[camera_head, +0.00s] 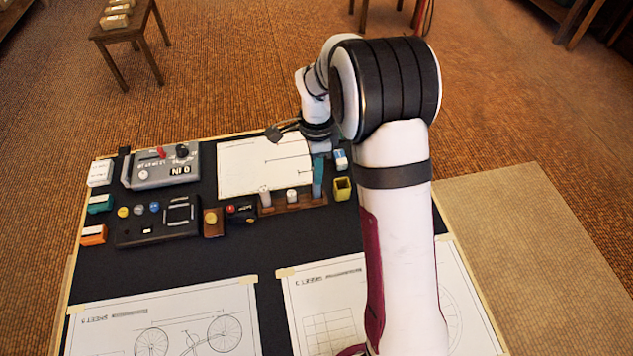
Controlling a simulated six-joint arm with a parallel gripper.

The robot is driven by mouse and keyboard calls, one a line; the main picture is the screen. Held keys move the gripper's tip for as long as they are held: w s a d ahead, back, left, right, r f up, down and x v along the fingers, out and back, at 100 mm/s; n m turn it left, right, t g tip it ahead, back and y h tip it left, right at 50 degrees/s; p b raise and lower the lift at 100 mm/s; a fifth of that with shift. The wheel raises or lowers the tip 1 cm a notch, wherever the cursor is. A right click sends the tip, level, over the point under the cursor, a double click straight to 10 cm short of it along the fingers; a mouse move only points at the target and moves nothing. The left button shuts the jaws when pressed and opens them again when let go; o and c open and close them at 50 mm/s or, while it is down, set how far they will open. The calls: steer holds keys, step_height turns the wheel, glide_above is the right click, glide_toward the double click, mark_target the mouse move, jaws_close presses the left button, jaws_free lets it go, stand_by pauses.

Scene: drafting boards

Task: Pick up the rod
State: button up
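No single object is plainly the rod. The most rod-like one is an upright teal piece (318,178) standing at the right end of a small wooden rack (292,203). Two shorter pale pieces (265,196) stand in the same rack to its left. My gripper (276,134) is at the far edge of the board, over the top of a white sheet (250,178), behind and left of the teal piece and apart from it. It looks small and dark, and its fingers are too unclear to tell their opening.
The dark board (190,268) holds a grey box with knobs (160,172), a black panel (155,228), coloured blocks at the left (93,235) and a yellow open cup (343,189). Two drawing sheets (165,310) lie in front. My arm covers the board's right part.

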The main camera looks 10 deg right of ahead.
jaws_close()
stand_by(1.0)
